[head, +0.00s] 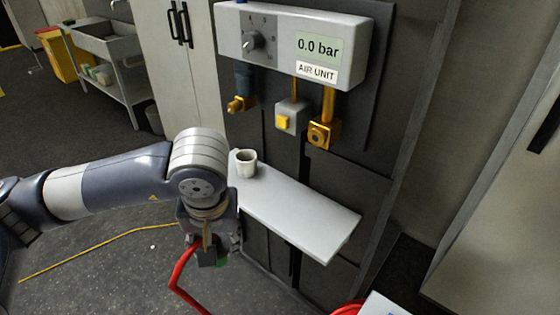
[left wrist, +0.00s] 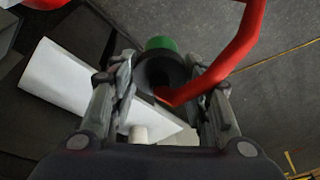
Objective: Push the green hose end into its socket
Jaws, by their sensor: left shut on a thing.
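My left gripper (head: 208,258) is shut on the hose end, beside the left end of the shelf. In the left wrist view the green hose end (left wrist: 160,43) shows as a green ring beyond a dark body between the fingers (left wrist: 165,85). A red hose (head: 178,278) runs from it; it also crosses the left wrist view (left wrist: 235,50). Two brass fittings hang under the air unit: a small one at left (head: 238,104) and a larger one with a round opening at right (head: 322,134). I cannot tell which is the socket. The hose end is apart from both. My right gripper is not in view.
The air unit (head: 285,40) reads 0.0 bar and has a knob (head: 252,41).

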